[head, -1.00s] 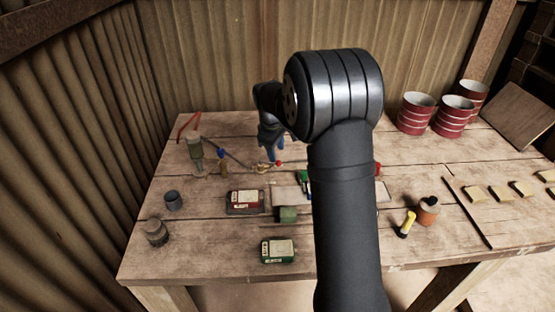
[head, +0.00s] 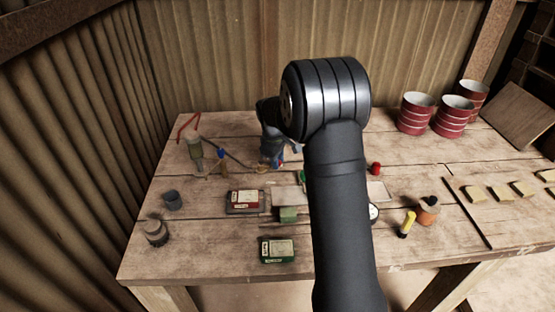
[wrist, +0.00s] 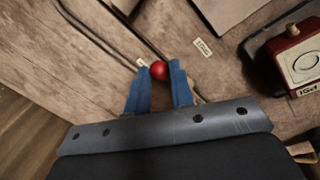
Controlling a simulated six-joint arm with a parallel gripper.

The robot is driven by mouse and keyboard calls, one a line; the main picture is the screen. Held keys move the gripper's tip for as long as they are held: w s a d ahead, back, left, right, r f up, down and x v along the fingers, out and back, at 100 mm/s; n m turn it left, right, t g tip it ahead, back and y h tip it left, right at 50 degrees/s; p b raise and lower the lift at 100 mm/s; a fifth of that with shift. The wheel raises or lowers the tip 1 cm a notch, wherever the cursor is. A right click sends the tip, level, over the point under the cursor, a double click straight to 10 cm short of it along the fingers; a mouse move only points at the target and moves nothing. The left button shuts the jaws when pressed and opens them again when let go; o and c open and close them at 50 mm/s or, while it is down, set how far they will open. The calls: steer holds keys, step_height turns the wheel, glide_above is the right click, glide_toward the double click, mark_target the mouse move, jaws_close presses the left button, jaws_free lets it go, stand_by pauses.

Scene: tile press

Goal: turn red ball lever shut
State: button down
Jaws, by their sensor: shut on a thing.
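The red ball of the lever (wrist: 158,69) sits between the tips of my blue gripper fingers (wrist: 160,74) in the wrist view. My gripper is shut on it, close above the bench top. In the head view my gripper (head: 272,161) is down near the brass fitting (head: 262,168) at the back left of the bench. The lever's arm and most of the valve body are hidden by the fingers. A small white label (wrist: 202,46) lies on the wood just beyond the ball; its writing is too small to read surely.
A thin dark hose (wrist: 95,32) runs beside the ball. Red-striped cans (head: 415,113) stand at the back right.

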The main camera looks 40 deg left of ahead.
steer(key=s+m, duration=0.1)
steer(key=m, duration=0.2)
steer(key=shift+s+d+h, duration=0.2)
steer(key=shift+s+h, duration=0.15)
steer(key=shift+h, duration=0.05)
steer(key=s+m, duration=0.1)
steer(key=m, duration=0.1)
steer(key=s+m, duration=0.1)
steer(key=m, duration=0.1)
steer(key=shift+a+h, duration=0.1)
steer(key=shift+h, duration=0.2)
steer(key=s+m, duration=0.1)
steer(key=m, duration=0.1)
steer(key=s+a+m, duration=0.1)
steer(key=m, duration=0.1)
steer(key=shift+g+h, duration=0.3)
steer(key=shift+s+a+m, duration=0.2)
steer(key=shift+s+m, duration=0.05)
steer(key=shift+m, duration=0.5)
steer(key=shift+s+a+m, duration=0.2)
steer(key=shift+s+m, duration=0.05)
steer(key=shift+m, duration=0.5)
steer(key=c, duration=1.3)
jaws_free()
